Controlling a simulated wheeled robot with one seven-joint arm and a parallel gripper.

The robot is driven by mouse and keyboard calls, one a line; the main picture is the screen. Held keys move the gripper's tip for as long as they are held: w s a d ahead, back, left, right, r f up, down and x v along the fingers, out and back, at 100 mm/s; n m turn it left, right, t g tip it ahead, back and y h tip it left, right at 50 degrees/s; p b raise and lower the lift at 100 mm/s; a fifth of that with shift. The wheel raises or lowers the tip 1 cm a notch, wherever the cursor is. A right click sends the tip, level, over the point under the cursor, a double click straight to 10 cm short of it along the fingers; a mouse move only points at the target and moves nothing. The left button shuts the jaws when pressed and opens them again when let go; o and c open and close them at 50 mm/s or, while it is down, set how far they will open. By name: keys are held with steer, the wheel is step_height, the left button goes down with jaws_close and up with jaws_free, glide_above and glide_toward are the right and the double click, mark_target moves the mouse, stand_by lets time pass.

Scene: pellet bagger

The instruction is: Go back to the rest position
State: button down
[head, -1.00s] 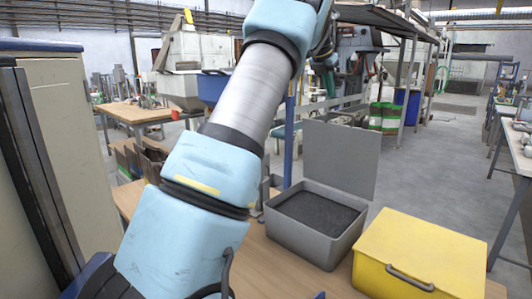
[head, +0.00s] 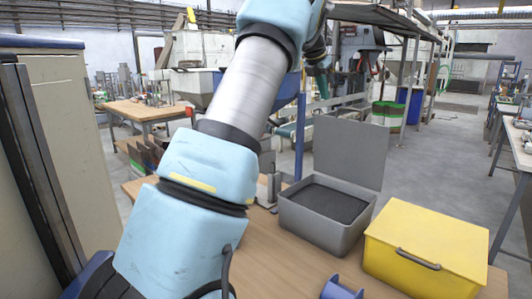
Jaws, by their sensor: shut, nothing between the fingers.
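My blue and grey arm rises from the bottom left to the top middle of the head view. Its far end, at the top middle, is partly cut off by the picture edge, and I cannot make out my gripper's fingers there. No object hangs visibly from the arm. A grey box (head: 305,227) with its lid standing open (head: 349,152) sits on the wooden table (head: 283,265), with dark grey pellets (head: 330,203) inside. A yellow lidded box (head: 425,245) with a dark handle stands to its right, closed.
A blue spool-like part (head: 341,288) lies at the table's front edge. A tall beige cabinet (head: 70,150) stands close on the left. A second wooden table (head: 143,110) is behind. Open floor (head: 432,150) lies to the right at the back.

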steer(key=s+a+f+m+g+y+b, duration=0.1)
steer(key=s+a+f+m, duration=0.45)
steer(key=a, duration=0.25)
steer(key=s+a+f+m+y+b, duration=0.1)
steer(key=s+a+f+m, duration=0.3)
steer(key=a+f, duration=0.3)
steer(key=s+a+f+m, duration=0.3)
steer(key=s+f+m, duration=0.2)
steer(key=s, duration=0.4)
steer(key=s+a+f+m+g+y+b, duration=0.1)
steer(key=s+a+f+m, duration=0.3)
steer(key=s+m, duration=0.3)
steer(key=s+a+f+m+g, duration=0.1)
steer(key=s+a+f+m, duration=0.2)
steer(key=s, duration=0.8)
step_height(320, 180, down, 3)
steer(key=m, duration=0.3)
steer(key=shift+a+r+y+b, duration=0.2)
steer(key=shift+a+y+b, duration=0.15)
steer(key=shift+y+b, duration=0.05)
steer(key=c, duration=1.6)
jaws_free()
